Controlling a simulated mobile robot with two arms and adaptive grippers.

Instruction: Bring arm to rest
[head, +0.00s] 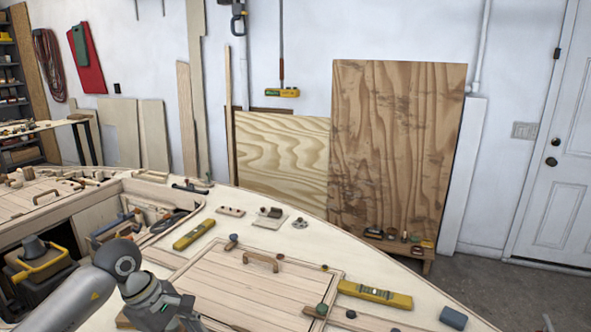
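My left arm comes in at the lower left, with its grey links bent at a round joint. Its wrist end, where my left gripper (187,322) begins, runs off the bottom edge. The fingers are hidden, so I cannot tell whether they are open or shut. The arm end is in front of the pale plywood deck (400,328), left of a planked hatch panel (215,285) with a wooden handle (261,262). My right gripper is not in view.
A yellow level (375,294) lies right of the hatch and another yellow level (194,235) lies left of it. A green block (453,318) is near the deck's right edge. An open compartment (110,205) with tools is at left. Large boards (400,150) lean on the wall.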

